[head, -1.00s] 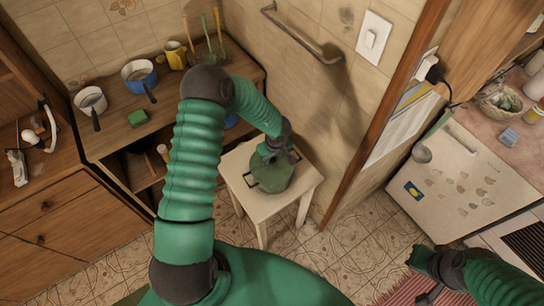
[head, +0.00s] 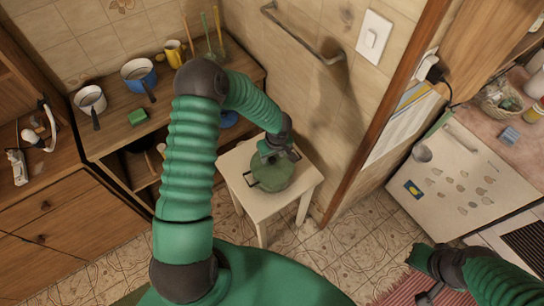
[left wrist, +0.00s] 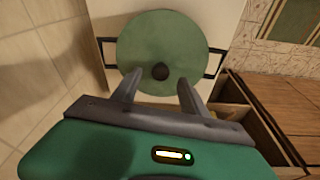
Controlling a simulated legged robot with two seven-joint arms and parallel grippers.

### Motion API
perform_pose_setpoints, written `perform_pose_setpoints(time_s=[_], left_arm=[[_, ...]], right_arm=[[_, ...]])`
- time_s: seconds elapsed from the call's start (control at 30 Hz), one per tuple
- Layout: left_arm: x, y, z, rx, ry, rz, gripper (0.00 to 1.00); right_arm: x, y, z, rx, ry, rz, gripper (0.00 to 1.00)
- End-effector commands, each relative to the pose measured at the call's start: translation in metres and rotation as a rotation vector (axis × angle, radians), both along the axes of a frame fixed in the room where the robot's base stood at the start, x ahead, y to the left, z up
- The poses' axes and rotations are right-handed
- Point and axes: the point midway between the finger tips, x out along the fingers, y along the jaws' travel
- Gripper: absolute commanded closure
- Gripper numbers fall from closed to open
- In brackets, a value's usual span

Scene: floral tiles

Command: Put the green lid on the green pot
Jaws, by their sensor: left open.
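The green pot (head: 270,186) stands on a small pale table, its two dark handles sticking out at the sides. The round green lid (left wrist: 160,35) with a dark knob (left wrist: 160,72) covers the pot's top in the left wrist view and looks seated. My left gripper (head: 277,154) is over the lid. In the left wrist view, the fingers of my left gripper (left wrist: 158,84) are spread to either side of the knob, with nothing clearly held. My right gripper (head: 428,277) is at the lower right, far from the pot, and looks open and empty.
The pale table (head: 262,218) stands close to the tiled wall. A wooden counter (head: 110,130) at the left holds a white pan (head: 90,98), a blue pan (head: 138,73), a yellow mug (head: 175,54) and a green sponge (head: 138,117). A wooden post divides off the right side.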

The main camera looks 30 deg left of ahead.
Motion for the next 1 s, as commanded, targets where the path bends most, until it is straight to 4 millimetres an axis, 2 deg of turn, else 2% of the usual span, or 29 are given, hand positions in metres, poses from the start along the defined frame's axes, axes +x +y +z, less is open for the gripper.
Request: perform_pose_setpoints(time_s=[0.03, 0.2, 0.4, 0.53, 0.77, 0.9, 0.97, 1.0], left_arm=[[0.000, -0.001, 0.017, 0.001, -0.004, 0.001, 0.48], [-0.007, -0.009, 0.068, 0.001, -0.004, 0.001, 0.48], [-0.013, -0.017, 0.118, 0.001, -0.001, 0.000, 0.48], [-0.014, -0.021, 0.135, 0.000, 0.000, -0.001, 0.48], [-0.014, -0.022, 0.140, 0.005, -0.003, -0.006, 0.48], [0.006, -0.017, 0.153, 0.099, -0.127, -0.095, 0.48], [0.022, -0.022, 0.167, 0.151, -0.228, -0.187, 0.48], [0.030, -0.031, 0.178, 0.171, -0.296, -0.264, 0.48]], right_arm=[[0.000, 0.000, 0.005, 0.000, 0.000, 0.000, 1.00], [0.000, 0.000, 0.016, 0.000, 0.000, 0.000, 1.00], [0.000, 0.000, 0.026, 0.000, 0.000, 0.000, 1.00], [0.000, 0.000, 0.029, 0.000, 0.000, 0.000, 1.00], [0.000, 0.000, 0.029, 0.000, 0.000, 0.000, 1.00], [0.000, 0.000, 0.028, 0.000, 0.000, 0.000, 1.00], [0.000, 0.000, 0.027, 0.000, 0.000, 0.000, 1.00], [0.000, 0.000, 0.026, 0.000, 0.000, 0.000, 1.00]])
